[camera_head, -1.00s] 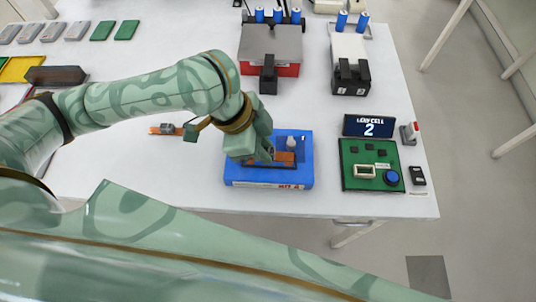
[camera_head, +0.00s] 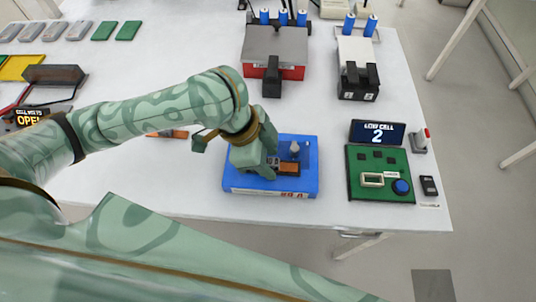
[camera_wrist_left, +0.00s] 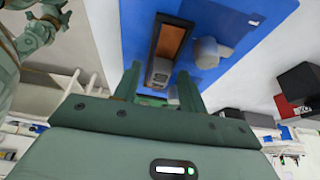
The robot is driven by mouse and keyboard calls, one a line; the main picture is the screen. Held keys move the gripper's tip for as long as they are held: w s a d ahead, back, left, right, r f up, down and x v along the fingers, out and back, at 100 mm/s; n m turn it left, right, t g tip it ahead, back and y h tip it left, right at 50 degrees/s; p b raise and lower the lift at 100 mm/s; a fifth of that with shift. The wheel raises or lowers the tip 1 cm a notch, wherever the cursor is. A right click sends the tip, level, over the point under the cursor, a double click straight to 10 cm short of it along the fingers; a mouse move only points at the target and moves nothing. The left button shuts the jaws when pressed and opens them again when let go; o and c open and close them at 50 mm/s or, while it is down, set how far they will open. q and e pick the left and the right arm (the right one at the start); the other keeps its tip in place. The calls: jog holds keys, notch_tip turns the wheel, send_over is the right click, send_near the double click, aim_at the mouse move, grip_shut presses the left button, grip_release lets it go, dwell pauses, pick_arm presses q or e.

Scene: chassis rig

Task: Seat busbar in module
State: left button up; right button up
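The module is a blue block (camera_head: 232,184) near the table's front edge. A copper-orange busbar (camera_head: 289,168) lies in a dark slot on its top; it also shows in the left wrist view (camera_wrist_left: 168,45). A grey block (camera_wrist_left: 159,73) sits at the near end of the slot. A pale round knob (camera_wrist_left: 208,52) stands beside the slot. My left gripper (camera_wrist_left: 160,88) is over the module, fingers apart on either side of the grey block's end, with visible gaps. Whether the busbar is fully down cannot be told. My right gripper is not in view.
A red-and-grey fixture (camera_head: 274,45) and a white fixture (camera_head: 357,55) stand behind. Another orange strip (camera_head: 168,134) lies behind my left arm.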

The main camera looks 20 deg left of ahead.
pick_arm(q)
jog(key=shift+r, duration=0.15)
jog(key=p+v, duration=0.5)
jog(key=v, duration=0.7)
jog(key=shift+p, duration=0.35)
jog(key=shift+s, duration=0.1)
